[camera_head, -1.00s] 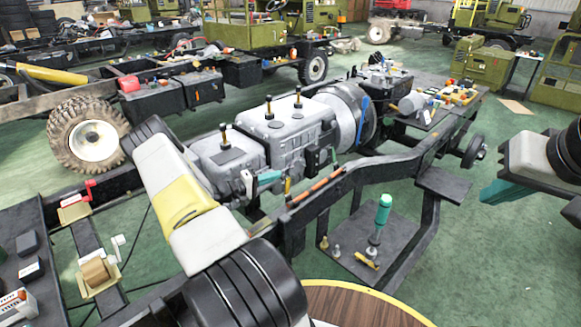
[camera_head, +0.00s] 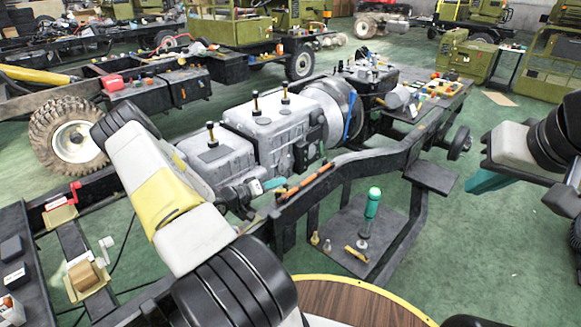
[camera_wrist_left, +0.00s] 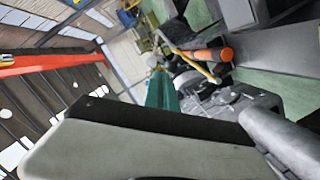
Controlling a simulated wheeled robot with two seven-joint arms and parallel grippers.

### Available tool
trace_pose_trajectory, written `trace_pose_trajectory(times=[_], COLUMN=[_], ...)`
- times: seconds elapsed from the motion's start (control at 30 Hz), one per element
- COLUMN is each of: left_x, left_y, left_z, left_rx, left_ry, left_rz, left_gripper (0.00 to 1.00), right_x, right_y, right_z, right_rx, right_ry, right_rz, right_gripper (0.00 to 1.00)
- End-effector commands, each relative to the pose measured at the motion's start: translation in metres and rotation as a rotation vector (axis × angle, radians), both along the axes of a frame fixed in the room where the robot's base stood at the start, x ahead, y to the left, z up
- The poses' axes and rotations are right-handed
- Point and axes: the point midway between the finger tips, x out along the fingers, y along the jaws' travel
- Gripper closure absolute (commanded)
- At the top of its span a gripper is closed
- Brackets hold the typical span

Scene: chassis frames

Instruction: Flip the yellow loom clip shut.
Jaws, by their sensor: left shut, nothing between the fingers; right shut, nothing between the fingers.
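The yellow loom clip (camera_wrist_left: 192,63) shows in the left wrist view as a thin yellow strip beside the orange loom (camera_wrist_left: 208,55); whether it stands open is hard to tell. In the head view the orange loom (camera_head: 305,182) lies along the black chassis rail, and I cannot make out the clip near my gripper. My left gripper (camera_head: 273,184) is shut and empty, its teal tips close to the near end of the loom; contact cannot be judged. Its teal fingers (camera_wrist_left: 163,92) point towards the clip area in the wrist view. My right gripper (camera_head: 487,182) is shut and empty, off to the right.
The black chassis rail (camera_head: 345,165) runs beside the grey gearbox (camera_head: 275,125). A low shelf (camera_head: 340,230) holds a green-handled tool (camera_head: 372,203) and small yellow pieces. A round wooden table (camera_head: 345,300) is at the front. Green floor is free at right.

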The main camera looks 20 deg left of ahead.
Motion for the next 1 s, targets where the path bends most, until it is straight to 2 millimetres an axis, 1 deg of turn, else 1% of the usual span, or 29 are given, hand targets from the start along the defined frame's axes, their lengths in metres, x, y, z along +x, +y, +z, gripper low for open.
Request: trace_pose_trajectory(times=[0.2,0.4,0.7,1.0], left_x=[-0.006,-0.009,-0.012,-0.013], left_y=[-0.015,-0.023,-0.030,-0.032], left_z=[-0.010,-0.019,-0.028,-0.032], left_rx=[-0.002,-0.001,0.000,0.000], left_ry=[0.000,0.002,-0.001,0.001], left_rz=[-0.002,0.000,-0.001,-0.001], left_gripper=[1.00,1.00,1.00,1.00], right_x=[0.000,0.000,0.000,0.000], right_y=[0.000,0.000,0.000,0.000], right_z=[0.000,0.000,0.000,0.000], right_rx=[0.000,0.000,0.000,0.000], right_ry=[0.000,0.000,0.000,0.000], right_rz=[0.000,0.000,0.000,0.000], right_gripper=[1.00,1.00,1.00,1.00])
